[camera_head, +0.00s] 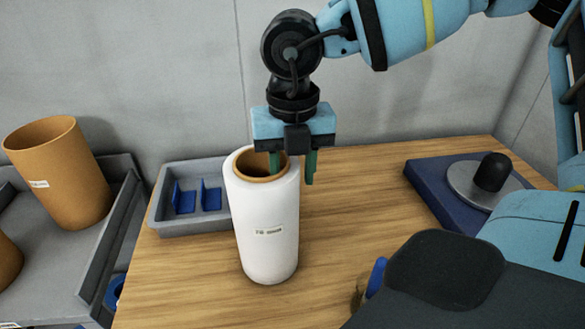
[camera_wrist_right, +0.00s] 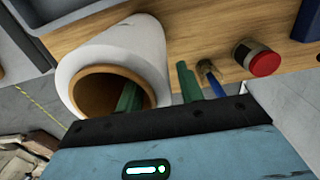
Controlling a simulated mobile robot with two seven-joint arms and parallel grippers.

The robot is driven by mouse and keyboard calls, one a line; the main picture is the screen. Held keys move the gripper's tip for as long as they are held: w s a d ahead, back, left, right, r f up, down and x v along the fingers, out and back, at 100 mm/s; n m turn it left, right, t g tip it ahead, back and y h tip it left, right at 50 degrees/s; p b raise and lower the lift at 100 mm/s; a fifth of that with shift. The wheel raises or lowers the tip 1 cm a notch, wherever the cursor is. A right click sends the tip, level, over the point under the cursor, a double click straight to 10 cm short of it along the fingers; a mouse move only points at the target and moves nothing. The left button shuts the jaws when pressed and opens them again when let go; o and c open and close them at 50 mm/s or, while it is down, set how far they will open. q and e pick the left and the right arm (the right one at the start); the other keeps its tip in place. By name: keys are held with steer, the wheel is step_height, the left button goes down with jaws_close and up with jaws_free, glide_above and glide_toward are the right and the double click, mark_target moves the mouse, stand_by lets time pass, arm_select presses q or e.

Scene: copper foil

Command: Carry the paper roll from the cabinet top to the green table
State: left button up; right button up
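The paper roll (camera_head: 266,225) is white with a brown core and a small label. It stands upright on the wooden cabinet top (camera_head: 200,280). My right gripper (camera_head: 293,166) points down at the roll's top rim. One green finger is inside the core and the other is outside the wall, with a gap between that finger and the paper. The gripper is open. The right wrist view also shows the roll (camera_wrist_right: 140,45) with one finger in its core and the other beside it. My left gripper is not in view. I cannot identify a green table in either view.
A grey tray (camera_head: 165,228) with blue dividers stands behind the roll. A blue base with a grey disc and black knob (camera_head: 492,172) is at the right. A red-capped cylinder (camera_wrist_right: 265,62) shows in the wrist view. Brown tubes (camera_head: 60,180) stand in a grey bin at the left.

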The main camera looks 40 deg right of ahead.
step_height(320, 180, up, 12)
steer(key=shift+r, duration=0.1)
stand_by(0.5)
stand_by(0.5)
